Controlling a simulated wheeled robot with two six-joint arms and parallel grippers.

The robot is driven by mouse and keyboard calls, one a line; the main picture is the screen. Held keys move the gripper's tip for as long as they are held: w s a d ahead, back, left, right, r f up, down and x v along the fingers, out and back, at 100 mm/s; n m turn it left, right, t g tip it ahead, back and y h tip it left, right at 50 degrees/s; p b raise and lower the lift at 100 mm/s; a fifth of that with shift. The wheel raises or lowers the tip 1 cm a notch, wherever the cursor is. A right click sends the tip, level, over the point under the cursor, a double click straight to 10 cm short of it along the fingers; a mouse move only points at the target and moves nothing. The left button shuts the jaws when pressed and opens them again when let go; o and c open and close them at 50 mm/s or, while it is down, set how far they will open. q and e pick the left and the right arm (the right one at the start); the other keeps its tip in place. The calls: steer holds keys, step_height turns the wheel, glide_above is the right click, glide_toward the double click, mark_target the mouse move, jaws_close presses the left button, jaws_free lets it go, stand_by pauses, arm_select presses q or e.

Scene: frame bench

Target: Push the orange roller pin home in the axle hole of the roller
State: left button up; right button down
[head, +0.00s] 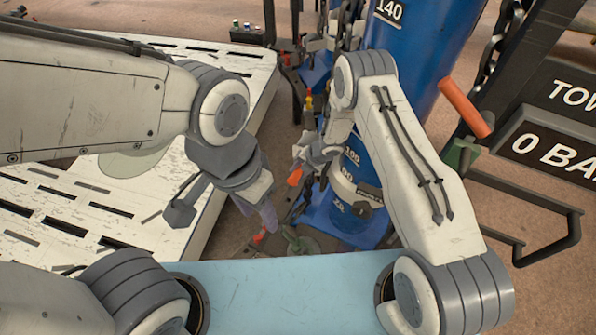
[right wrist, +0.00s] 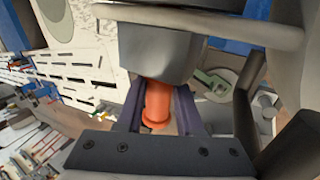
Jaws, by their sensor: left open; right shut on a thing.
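The orange roller pin (right wrist: 157,105) is between the two dark purple fingers of my right gripper (right wrist: 157,112) in the right wrist view. Its wider collar is toward the gripper body, and its far end runs up to a dark grey block (right wrist: 155,50). I cannot tell whether that block is the roller, and the axle hole is hidden. In the head view the pin (head: 294,178) is a small orange piece below my right gripper (head: 303,160), which is shut on it. My left gripper (head: 268,216) is lower, open and empty, with its fingers pointing down.
A blue column (head: 425,60) stands just behind my right gripper. A thick orange cylinder (head: 465,108) and black frame bars (head: 520,215) are on the right. A white slotted panel (head: 55,215) lies at the left. Chains (head: 493,50) hang near the column.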

steer(key=shift+c, duration=2.3)
jaws_free()
